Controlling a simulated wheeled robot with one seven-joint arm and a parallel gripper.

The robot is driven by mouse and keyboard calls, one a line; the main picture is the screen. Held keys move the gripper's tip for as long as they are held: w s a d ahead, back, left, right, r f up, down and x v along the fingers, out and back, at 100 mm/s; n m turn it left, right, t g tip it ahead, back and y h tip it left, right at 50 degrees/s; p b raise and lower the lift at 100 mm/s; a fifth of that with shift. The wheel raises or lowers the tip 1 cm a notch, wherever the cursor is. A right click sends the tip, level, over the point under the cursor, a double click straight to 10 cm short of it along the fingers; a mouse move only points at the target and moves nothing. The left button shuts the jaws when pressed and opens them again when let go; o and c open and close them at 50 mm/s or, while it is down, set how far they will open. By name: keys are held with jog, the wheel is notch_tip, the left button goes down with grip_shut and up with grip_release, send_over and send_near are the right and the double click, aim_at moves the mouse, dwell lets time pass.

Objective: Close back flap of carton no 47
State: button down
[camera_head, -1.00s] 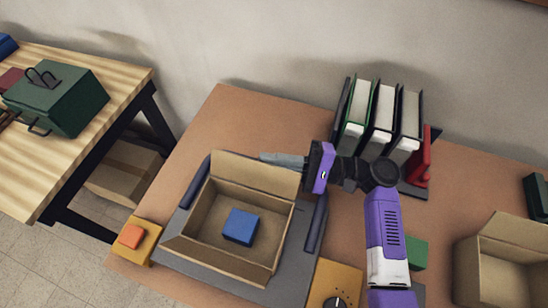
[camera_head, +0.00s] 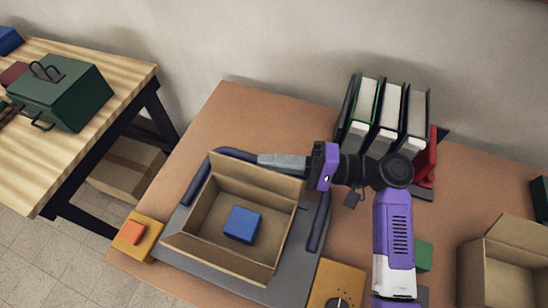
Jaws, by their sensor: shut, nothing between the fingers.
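An open cardboard carton (camera_head: 188,221) stands at the front of the brown table; I cannot read a number on it. A blue block (camera_head: 242,225) lies inside. Its back flap (camera_head: 255,180) stands up along the far edge. My gripper (camera_head: 262,161) is shut and empty, its fingers pointing left just behind the flap's top edge. I cannot tell whether they touch the flap.
The carton sits on a grey base with dark padded rails (camera_head: 318,222). Binders (camera_head: 388,120) in a rack stand behind my arm. A second open carton (camera_head: 482,283) is at right. Yellow boxes (camera_head: 150,250) flank the base. The table's back left is clear.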

aim_at(266, 192)
jog(key=s+n, duration=0.1)
jog(key=n+b, duration=0.1)
jog(key=shift+s+a+r+n+h, duration=0.2)
jog(key=shift+s+a+n+h, duration=0.1)
jog(key=shift+s+n, duration=0.1)
jog(key=shift+s+a+n+h+b, duration=0.2)
jog(key=shift+s+n+b, duration=0.2)
jog(key=shift+n, duration=0.2)
jog(key=shift+s+a+n+h+b, duration=0.1)
jog(key=shift+s+n+h+b, duration=0.1)
jog(key=shift+s+n+b, duration=0.3)
jog(key=s+n+b, duration=0.1)
jog(key=n+b, duration=0.1)
jog(key=s+a+f+n+t+h+b, duration=0.1)
jog(key=s+n, duration=0.1)
jog(key=s+f+n+b, duration=0.1)
jog(key=n+b, duration=0.1)
jog(key=shift+s+a+n+t+h+b, duration=0.15)
jog(key=shift+a+n+t+h+b, duration=0.15)
jog(key=shift+s+a+f+b, duration=0.2)
jog(key=shift+s+f+b, duration=0.25)
jog(key=shift+f, duration=0.05)
jog(key=shift+s+a+f+b, duration=0.15)
jog(key=shift+s+f+b, duration=0.3)
jog(key=shift+f, duration=0.45)
